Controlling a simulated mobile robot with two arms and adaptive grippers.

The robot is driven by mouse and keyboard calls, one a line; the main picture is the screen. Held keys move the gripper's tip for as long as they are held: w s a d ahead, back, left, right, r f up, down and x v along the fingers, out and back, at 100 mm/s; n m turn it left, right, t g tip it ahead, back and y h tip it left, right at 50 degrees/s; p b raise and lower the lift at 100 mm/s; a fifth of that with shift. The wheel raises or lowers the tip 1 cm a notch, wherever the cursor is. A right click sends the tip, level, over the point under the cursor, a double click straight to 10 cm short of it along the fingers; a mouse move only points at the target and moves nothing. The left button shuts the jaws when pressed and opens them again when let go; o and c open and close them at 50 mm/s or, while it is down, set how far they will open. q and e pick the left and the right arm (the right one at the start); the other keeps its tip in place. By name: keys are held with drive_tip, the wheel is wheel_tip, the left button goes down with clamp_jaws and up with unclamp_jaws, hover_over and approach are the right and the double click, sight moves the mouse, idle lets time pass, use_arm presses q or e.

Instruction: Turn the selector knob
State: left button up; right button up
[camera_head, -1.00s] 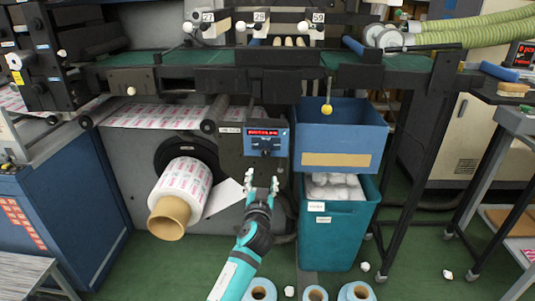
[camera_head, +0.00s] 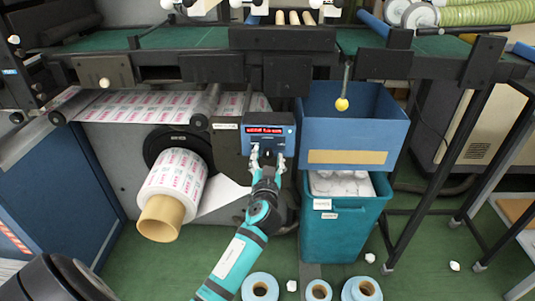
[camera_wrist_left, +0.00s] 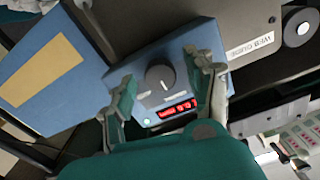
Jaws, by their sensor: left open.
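The selector knob (camera_wrist_left: 159,77) is a round dark grey dial with a pale pointer line, on the front of a small blue control box (camera_wrist_left: 185,52). In the head view the box (camera_head: 284,133) has a red lit display (camera_head: 265,129), and the knob is hard to make out behind my gripper. My left gripper (camera_head: 268,151) is open just in front of the box. In the left wrist view its two fingers (camera_wrist_left: 165,78) stand on either side of the knob, with gaps between them and the knob. My right gripper does not show.
A blue bin (camera_head: 325,119) stands right of the box, above a teal bin (camera_head: 340,230) of white scraps. A yellow ball on a rod (camera_head: 342,104) hangs in front. A printed roll (camera_head: 172,190) sits left. Blue rolls (camera_head: 261,286) lie on the floor.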

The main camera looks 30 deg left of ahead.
use_arm(q)
drive_tip(key=shift+s+r, duration=0.1)
drive_tip(key=shift+c, duration=1)
clamp_jaws()
drive_tip(key=m, duration=0.4)
drive_tip(key=shift+m, duration=0.4)
drive_tip(key=shift+m+p, duration=0.55)
drive_tip(key=shift+m, duration=1.45)
